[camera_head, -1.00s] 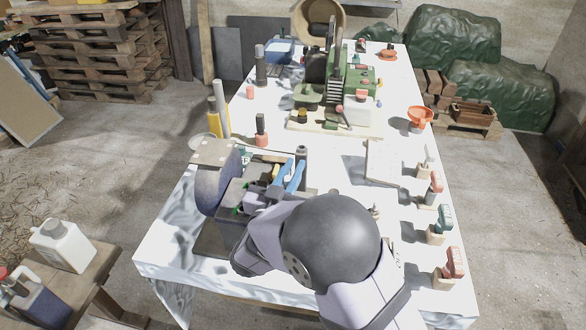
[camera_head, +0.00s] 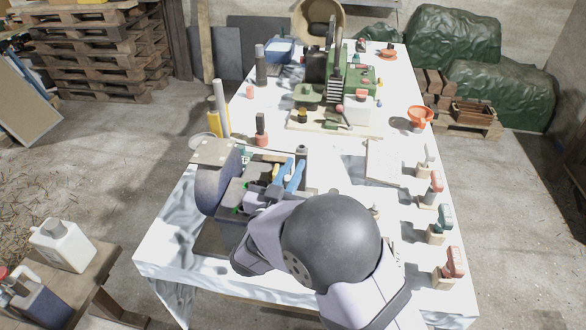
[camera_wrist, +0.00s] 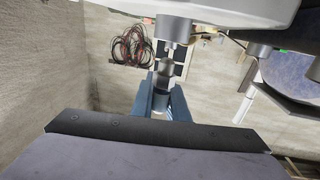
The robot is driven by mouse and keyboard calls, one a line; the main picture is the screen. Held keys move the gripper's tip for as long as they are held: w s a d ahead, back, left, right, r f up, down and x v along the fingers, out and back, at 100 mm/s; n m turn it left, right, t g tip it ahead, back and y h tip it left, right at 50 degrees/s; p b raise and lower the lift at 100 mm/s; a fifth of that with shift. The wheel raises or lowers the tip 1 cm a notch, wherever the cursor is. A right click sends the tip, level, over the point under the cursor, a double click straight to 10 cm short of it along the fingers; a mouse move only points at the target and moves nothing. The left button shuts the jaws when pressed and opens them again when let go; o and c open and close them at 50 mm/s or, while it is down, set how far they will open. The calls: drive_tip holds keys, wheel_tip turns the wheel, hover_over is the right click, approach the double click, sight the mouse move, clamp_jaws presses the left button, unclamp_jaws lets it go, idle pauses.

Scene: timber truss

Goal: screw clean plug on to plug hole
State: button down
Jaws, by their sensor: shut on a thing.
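My gripper (camera_head: 288,175) has blue fingers and sits among the dark parts of a machine with a rounded grey-blue body (camera_head: 216,192) at the front left of the table. In the wrist view the blue fingers (camera_wrist: 164,103) are shut on a small grey metal piece (camera_wrist: 163,74), which appears to be the plug. Its upper end lies close under a grey cylindrical fitting (camera_wrist: 174,28) below a pale housing. I cannot tell whether the two touch or are threaded together. The plug hole itself is hidden. My arm covers the front of the machine in the head view.
Several brushes with red, green and white handles stand along the table's right edge. A green machine (camera_head: 355,80) stands on a board farther back. An orange funnel (camera_head: 420,115) is at the right. A white panel (camera_head: 383,160) lies on clear tabletop behind my arm.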

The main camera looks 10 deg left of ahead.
drive_tip(key=shift+f+b, duration=1.15)
drive_tip(key=shift+f, duration=0.25)
drive_tip(key=c, duration=1.6)
unclamp_jaws()
drive_tip(key=shift+c, duration=0.2)
drive_tip(key=s, duration=0.2)
drive_tip(key=s+b, duration=0.1)
drive_tip(key=s, duration=0.1)
drive_tip(key=s+a+b, duration=0.1)
drive_tip(key=s, duration=0.1)
drive_tip(key=shift+s, duration=0.15)
drive_tip(key=shift+s+r+b, duration=0.1)
drive_tip(key=shift+s+b, duration=0.25)
drive_tip(key=shift+s, duration=0.15)
